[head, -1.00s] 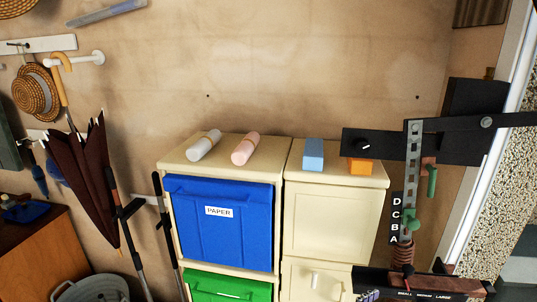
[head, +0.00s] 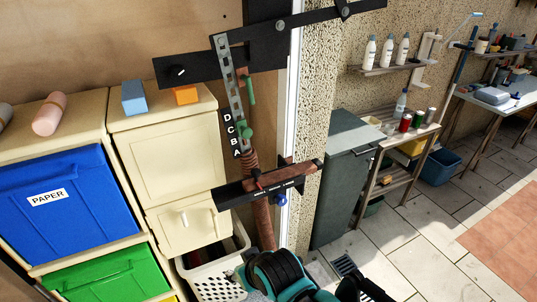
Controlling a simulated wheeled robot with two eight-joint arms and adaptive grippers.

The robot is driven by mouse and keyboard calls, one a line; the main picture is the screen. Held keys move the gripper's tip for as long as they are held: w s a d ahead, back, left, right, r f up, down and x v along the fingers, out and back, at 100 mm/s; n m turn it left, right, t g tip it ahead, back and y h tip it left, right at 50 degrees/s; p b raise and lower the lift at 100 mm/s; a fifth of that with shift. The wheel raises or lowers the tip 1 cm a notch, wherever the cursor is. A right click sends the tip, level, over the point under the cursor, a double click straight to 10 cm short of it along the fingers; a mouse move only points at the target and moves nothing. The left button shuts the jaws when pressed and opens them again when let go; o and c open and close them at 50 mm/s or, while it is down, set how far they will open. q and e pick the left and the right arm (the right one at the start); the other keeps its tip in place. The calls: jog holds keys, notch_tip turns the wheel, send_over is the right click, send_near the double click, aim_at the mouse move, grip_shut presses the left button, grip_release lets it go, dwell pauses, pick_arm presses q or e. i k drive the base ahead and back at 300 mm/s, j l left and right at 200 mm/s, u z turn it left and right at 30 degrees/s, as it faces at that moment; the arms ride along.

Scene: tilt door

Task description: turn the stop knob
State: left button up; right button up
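A tall tilt mechanism stands at the wall beside the white door frame in the head view. Which of these is the stop knob I cannot tell.
Cream cabinets with a blue PAPER bin (head: 55,200) and a green bin (head: 110,278) stand left. Tiled floor is open at far right.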

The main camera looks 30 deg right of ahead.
aim_at(281, 200)
jog(key=z, duration=1.3)
